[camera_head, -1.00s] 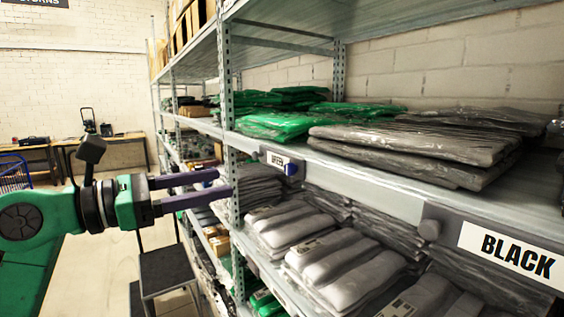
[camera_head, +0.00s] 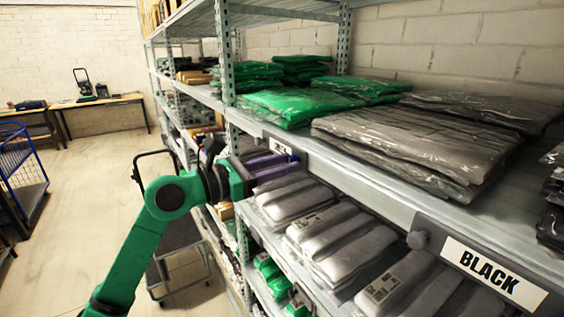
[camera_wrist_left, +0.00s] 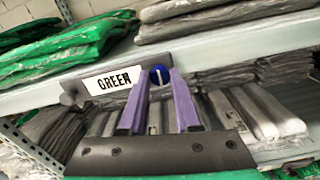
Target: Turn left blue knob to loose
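The blue knob (camera_wrist_left: 159,75) sits at the right end of the GREEN label holder (camera_wrist_left: 113,79) on the shelf edge. A pale line on its face stands close to upright. In the left wrist view, my left gripper (camera_wrist_left: 160,80) is open, its two purple fingers on either side of the knob; I cannot tell whether they touch it. In the head view, my left gripper (camera_head: 276,161) reaches the shelf front and partly covers the label (camera_head: 280,147). The knob (camera_head: 295,157) shows only as a small bit of blue there. My right gripper is not in view.
Bagged green garments (camera_head: 299,106) and dark grey ones (camera_head: 405,140) lie on the shelf (camera_head: 367,187) above. Packed grey garments (camera_head: 340,241) fill the level below. A BLACK sign (camera_head: 495,271) with a dark round knob (camera_head: 417,240) is on the right. The aisle floor (camera_head: 95,190) is open at left.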

